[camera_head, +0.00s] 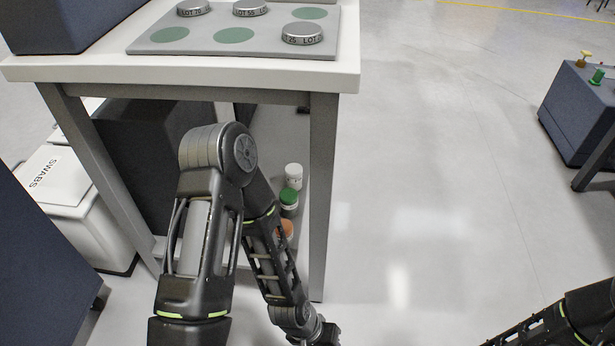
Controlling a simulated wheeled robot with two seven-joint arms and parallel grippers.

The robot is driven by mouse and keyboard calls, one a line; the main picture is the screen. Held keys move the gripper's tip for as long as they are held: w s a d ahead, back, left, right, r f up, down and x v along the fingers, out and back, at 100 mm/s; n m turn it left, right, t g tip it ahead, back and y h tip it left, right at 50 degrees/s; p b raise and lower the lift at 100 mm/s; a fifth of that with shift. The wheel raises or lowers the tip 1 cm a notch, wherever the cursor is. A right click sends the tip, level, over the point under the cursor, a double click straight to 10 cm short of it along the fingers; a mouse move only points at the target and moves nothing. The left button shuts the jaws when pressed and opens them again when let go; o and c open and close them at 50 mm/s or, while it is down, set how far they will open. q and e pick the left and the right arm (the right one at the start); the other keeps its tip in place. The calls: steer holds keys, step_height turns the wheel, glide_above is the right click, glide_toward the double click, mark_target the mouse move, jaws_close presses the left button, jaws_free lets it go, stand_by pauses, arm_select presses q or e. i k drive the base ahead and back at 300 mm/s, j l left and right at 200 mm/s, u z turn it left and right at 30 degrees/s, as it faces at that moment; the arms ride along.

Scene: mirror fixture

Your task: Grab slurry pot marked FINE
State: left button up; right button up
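Under the white-topped table, on its low shelf, three small pots stand in a row: one all white (293,176), one with a green lid (288,197), and one with an orange lid (285,228) partly hidden behind my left arm. No FINE marking is readable on any of them at this size. My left arm crosses in front of the table and its wrist runs down to the bottom edge, so the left gripper is out of view. My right arm shows at the lower right corner, and its gripper is out of view.
The table (200,80) carries a grey plate (265,44) with metal discs and green spots. Its front right leg (321,200) stands close to the pots. A white SWABS box (70,205) sits left. Open floor lies right, with a dark blue cabinet (580,110) beyond.

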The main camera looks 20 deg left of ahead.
mark_target(293, 172)
steer(key=i+l+u, duration=0.35)
steer(key=l, duration=0.3)
steer(key=i+l+u, duration=0.15)
steer(key=l, duration=0.2)
steer(key=i+l+u, duration=0.15)
steer(key=l, duration=0.2)
steer(key=l+u, duration=0.2)
steer(key=l, duration=0.2)
steer(key=i+l+u, duration=0.15)
steer(key=l, duration=0.25)
steer(key=i+l+u, duration=0.3)
steer(key=l, duration=0.35)
steer(key=i+l+u, duration=0.3)
steer(key=l, duration=0.45)
steer(key=i+l+u, duration=0.15)
steer(key=l, duration=0.25)
steer(key=i+j, duration=0.45)
steer(key=i, duration=0.05)
